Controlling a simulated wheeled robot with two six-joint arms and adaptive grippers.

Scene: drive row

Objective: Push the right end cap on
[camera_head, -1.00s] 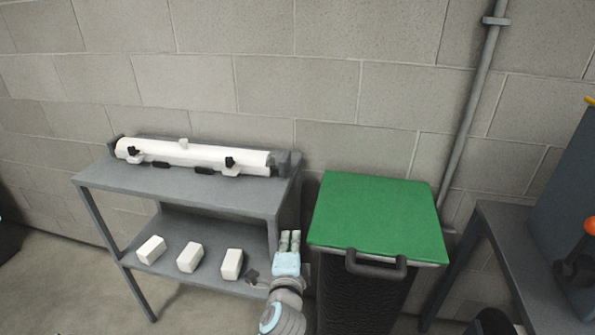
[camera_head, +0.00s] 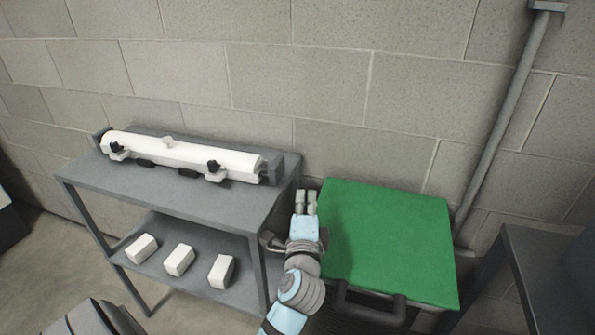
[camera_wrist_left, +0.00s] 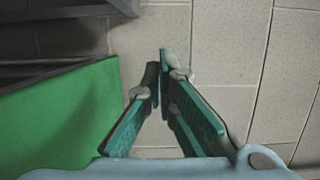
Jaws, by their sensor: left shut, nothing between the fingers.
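A long white tube (camera_head: 185,153) lies in clamps on the top of a grey metal shelf unit (camera_head: 190,195). A grey block, seemingly the right end cap (camera_head: 281,166), stands at the tube's right end; I cannot tell whether it touches the tube or how far on it is. My left gripper (camera_head: 306,196) is shut and empty, in front of and to the right of that end, beside the shelf's right edge. In the left wrist view its fingertips (camera_wrist_left: 160,68) meet in front of the wall. My right gripper is not in view.
A bin with a green lid (camera_head: 385,240) stands right of the shelf, close to my left gripper. White blocks (camera_head: 180,260) lie on the lower shelf. A grey table (camera_head: 545,265) stands at the right. A block wall with a pipe (camera_head: 505,120) is behind.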

